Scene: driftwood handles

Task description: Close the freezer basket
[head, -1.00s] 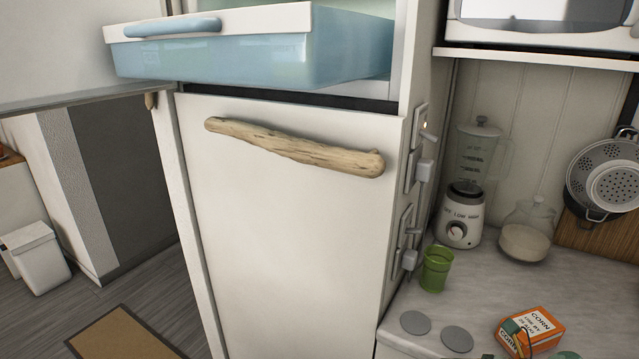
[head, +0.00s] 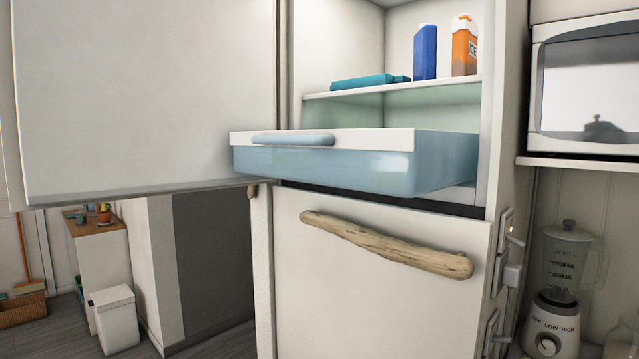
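The freezer basket (head: 320,170) is a translucent blue drawer with a white front rim and a rounded blue handle (head: 293,140). It is pulled well out of the open freezer compartment (head: 465,155), its front sticking out past the cabinet. The freezer door (head: 145,95) is swung wide open to the left. Neither of my grippers is in view, and nothing touches the basket.
A shelf (head: 400,88) above the basket holds a teal flat pack (head: 368,82), a blue carton (head: 425,52) and an orange carton (head: 464,45). A closed lower door with a driftwood handle (head: 385,242) is below. A microwave (head: 585,90) and blender (head: 557,290) stand right.

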